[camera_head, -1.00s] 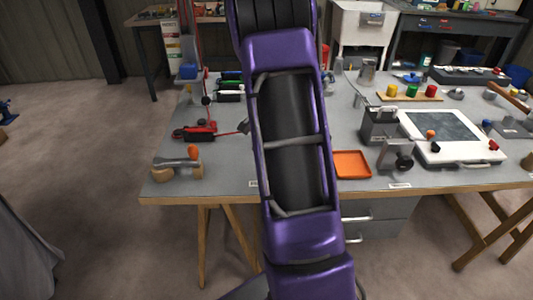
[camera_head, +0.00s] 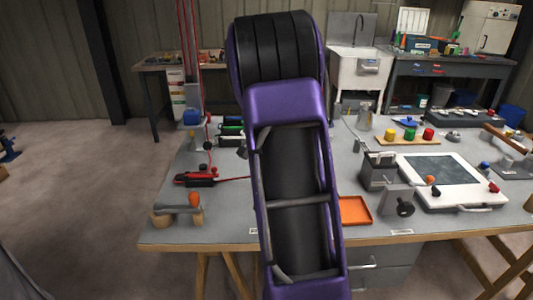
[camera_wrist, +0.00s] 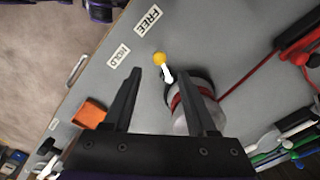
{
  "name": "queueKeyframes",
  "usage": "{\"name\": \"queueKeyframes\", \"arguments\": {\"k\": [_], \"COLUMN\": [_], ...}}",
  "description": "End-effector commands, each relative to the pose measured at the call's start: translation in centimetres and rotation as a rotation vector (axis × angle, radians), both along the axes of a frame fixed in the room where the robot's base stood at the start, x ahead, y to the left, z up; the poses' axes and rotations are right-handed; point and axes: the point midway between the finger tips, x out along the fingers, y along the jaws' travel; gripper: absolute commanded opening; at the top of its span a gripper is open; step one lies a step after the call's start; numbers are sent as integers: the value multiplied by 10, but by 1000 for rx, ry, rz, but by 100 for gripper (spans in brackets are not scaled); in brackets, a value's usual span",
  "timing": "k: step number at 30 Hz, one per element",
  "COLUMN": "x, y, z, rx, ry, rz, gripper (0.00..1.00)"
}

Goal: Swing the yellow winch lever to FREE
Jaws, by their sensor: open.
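The winch lever shows in the wrist view as a yellow knob (camera_wrist: 159,58) on a short white arm, beside a grey drum (camera_wrist: 190,108) wound with red line. The FREE label (camera_wrist: 148,20) lies above the knob and the HOLD label (camera_wrist: 118,55) lies to its left. The lever points up and left; I cannot tell exactly which label it lines up with. My gripper (camera_wrist: 161,72) is open, with the knob seen between its fingertips and nothing held. I cannot tell how far above the lever it is. In the head view, my arm hides the winch.
An orange tray (camera_head: 355,210) lies right of my arm on the bench (camera_head: 230,235).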

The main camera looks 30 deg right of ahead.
Motion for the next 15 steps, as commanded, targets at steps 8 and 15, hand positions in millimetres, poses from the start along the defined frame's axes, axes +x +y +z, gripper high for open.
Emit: {"name": "queueKeyframes", "arguments": {"k": [8, 15], "x": [1, 1], "y": [0, 0], "z": [69, 99], "rx": [0, 0], "ry": [-4, -2], "rz": [0, 0], "gripper": [57, 57]}}
